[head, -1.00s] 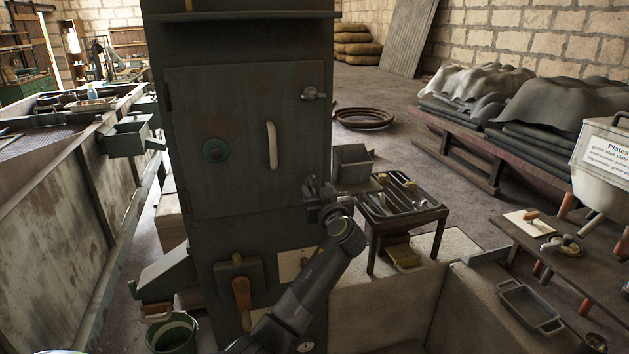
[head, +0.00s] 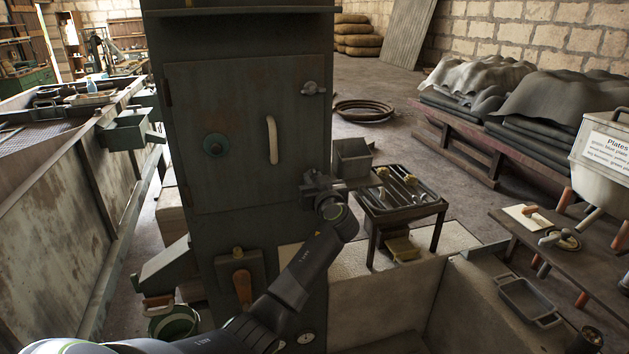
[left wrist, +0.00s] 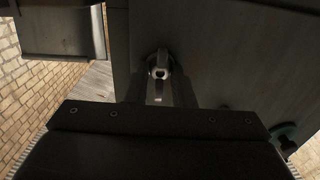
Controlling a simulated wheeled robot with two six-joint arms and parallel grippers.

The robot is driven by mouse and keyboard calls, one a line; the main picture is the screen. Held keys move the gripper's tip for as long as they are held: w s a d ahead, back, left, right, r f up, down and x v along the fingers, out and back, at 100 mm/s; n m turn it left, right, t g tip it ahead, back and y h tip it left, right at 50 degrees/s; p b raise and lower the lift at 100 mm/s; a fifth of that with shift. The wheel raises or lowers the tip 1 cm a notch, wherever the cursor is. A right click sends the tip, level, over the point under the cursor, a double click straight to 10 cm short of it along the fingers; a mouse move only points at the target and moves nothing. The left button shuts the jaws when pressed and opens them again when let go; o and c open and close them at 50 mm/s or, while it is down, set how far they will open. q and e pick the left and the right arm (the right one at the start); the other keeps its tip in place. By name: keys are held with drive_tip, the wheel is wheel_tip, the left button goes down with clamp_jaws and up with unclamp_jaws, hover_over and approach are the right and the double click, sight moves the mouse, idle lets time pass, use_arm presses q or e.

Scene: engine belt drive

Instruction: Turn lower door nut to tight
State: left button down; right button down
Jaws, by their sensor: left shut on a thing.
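The dark green cabinet door (head: 235,115) is shut, with a pale upright handle (head: 272,140) and a teal round knob (head: 215,145). The upper door nut (head: 313,88) is at its upper right edge, clear of my gripper. My left gripper (head: 318,187) is at the door's lower right edge, where it hides the lower door nut in the head view. In the left wrist view, the lower door nut (left wrist: 160,67) shows as a small metal winged piece with a bright bolt end, between the fingers of my left gripper (left wrist: 157,90), which is shut on it. My right gripper is out of view.
A small table with a dark tray (head: 405,207) of parts stands right of the cabinet, with a grey open box (head: 352,158) behind it. A low pale wall (head: 385,300) is in front. A wooden-handled tool (head: 242,285) hangs below the door.

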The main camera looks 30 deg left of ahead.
use_arm(q)
drive_tip(key=shift+m, duration=0.3)
drive_tip(key=shift+m+b, duration=0.3)
drive_tip(key=shift+m, duration=1.5)
drive_tip(key=m, duration=0.4)
drive_tip(key=shift+m, duration=0.3)
drive_tip(key=m+p, duration=0.1)
drive_tip(key=m, duration=0.3)
drive_tip(key=shift+w+d+m+p, duration=0.1)
drive_tip(key=shift+m+p, duration=0.2)
drive_tip(key=m+p, duration=0.2)
drive_tip(key=m, duration=0.2)
drive_tip(key=shift+f+m, duration=0.1)
drive_tip(key=shift+m, duration=0.2)
